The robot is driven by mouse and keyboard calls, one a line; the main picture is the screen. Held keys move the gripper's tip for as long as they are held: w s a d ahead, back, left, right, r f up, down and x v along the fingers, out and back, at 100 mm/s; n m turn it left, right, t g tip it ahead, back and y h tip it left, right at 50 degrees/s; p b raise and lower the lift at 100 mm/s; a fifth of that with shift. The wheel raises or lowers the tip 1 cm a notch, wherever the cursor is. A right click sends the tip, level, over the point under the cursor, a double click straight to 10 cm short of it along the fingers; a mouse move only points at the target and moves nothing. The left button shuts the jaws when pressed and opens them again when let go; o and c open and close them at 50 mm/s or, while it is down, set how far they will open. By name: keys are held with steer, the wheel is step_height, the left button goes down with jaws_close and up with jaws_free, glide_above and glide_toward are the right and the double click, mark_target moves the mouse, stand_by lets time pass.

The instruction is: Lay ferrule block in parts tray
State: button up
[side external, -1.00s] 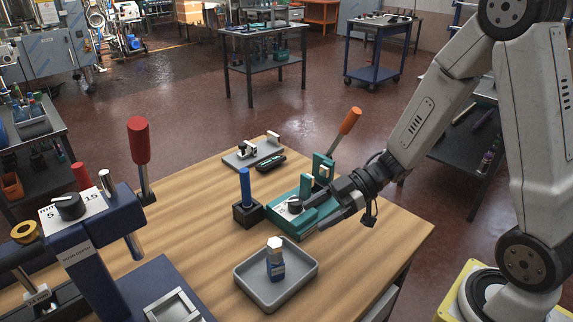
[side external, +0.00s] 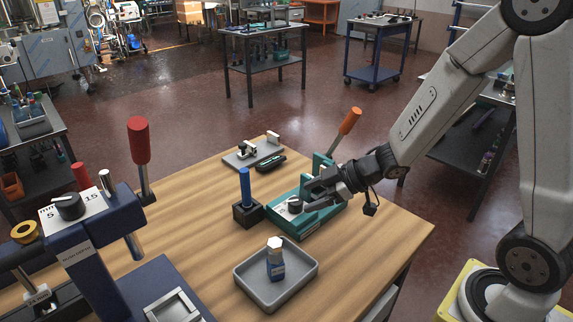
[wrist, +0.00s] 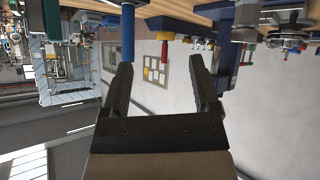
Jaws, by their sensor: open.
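A small blue block with a pale hex-shaped top (side external: 276,266), which looks like the ferrule block, stands upright in the grey parts tray (side external: 297,290). The tray lies near the front of the wooden table. My gripper (side external: 309,195) is to the right of and beyond the tray, at the green fixture (side external: 322,218). Its fingers are apart from the block. In the wrist view my gripper (wrist: 160,64) is open, with nothing between its fingers. The block and tray do not show in the wrist view.
A blue post (side external: 245,187) stands in a black holder left of the green fixture, which has an orange-handled lever (side external: 350,121). A grey plate with a clamp (side external: 253,153) lies farther back. A dark blue press with a red handle (side external: 139,141) stands left. Bare wood lies right of the tray.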

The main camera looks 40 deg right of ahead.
steer(key=s+d+m+g+h, duration=0.1)
steer(key=s+d+m+h, duration=0.1)
steer(key=d+m+h, duration=0.35)
steer(key=s+a+f+m+g, duration=0.1)
steer(key=s+m+g, duration=0.1)
steer(key=s, duration=0.2)
steer(key=s+a+f+m+g+h, duration=0.1)
steer(key=s+m+g, duration=0.1)
steer(key=s+g, duration=0.1)
steer(key=shift+s+a, duration=0.3)
steer(key=shift+s, duration=0.45)
stand_by(0.3)
